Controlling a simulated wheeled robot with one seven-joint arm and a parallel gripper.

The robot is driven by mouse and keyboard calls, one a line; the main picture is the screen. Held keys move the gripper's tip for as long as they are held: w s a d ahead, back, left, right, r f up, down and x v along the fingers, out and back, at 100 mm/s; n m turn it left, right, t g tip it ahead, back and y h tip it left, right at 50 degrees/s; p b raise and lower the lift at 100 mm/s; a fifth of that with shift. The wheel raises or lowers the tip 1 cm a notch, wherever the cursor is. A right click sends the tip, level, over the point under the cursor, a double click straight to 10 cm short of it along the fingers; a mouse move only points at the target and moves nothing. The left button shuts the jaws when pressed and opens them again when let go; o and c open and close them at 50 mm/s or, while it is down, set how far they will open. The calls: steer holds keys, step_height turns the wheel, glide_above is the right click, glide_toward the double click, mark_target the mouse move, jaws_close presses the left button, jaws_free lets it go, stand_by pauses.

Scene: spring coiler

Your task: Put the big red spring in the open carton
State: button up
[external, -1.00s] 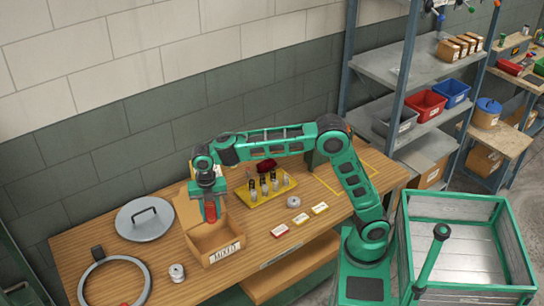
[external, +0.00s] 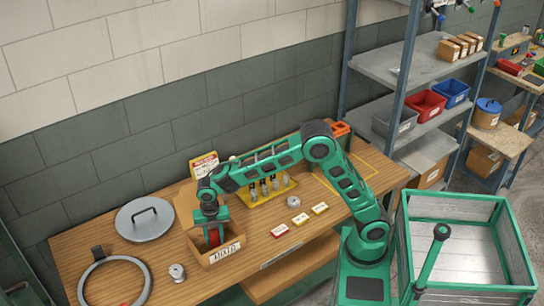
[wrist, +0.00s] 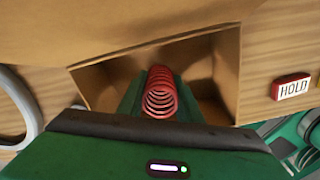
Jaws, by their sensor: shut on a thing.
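The big red spring (wrist: 160,92) is between the fingers of my gripper (wrist: 155,98). In the external view the red spring (external: 214,238) shows in the mouth of the open carton (external: 226,250), below my gripper (external: 212,236). In the wrist view the carton (wrist: 97,86) surrounds the spring and fingers, with a flap across the top of the picture. My gripper is shut on the spring. The spring's lower end is hidden, so I cannot tell if it touches the carton floor.
A yellow rack with small springs (external: 252,196) stands behind the carton. A grey lid (external: 144,222), a ring (external: 88,284) and a small spool (external: 177,273) lie to the left. Red and yellow labels (external: 280,230) lie to the right, with bare wood around them.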

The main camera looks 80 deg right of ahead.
steer(key=shift+f, duration=0.4)
steer(key=o, duration=1.3)
steer(key=shift+f, duration=0.1)
steer(key=shift+c, duration=0.2)
step_height(320, 180, up, 12)
steer(key=shift+d, duration=0.1)
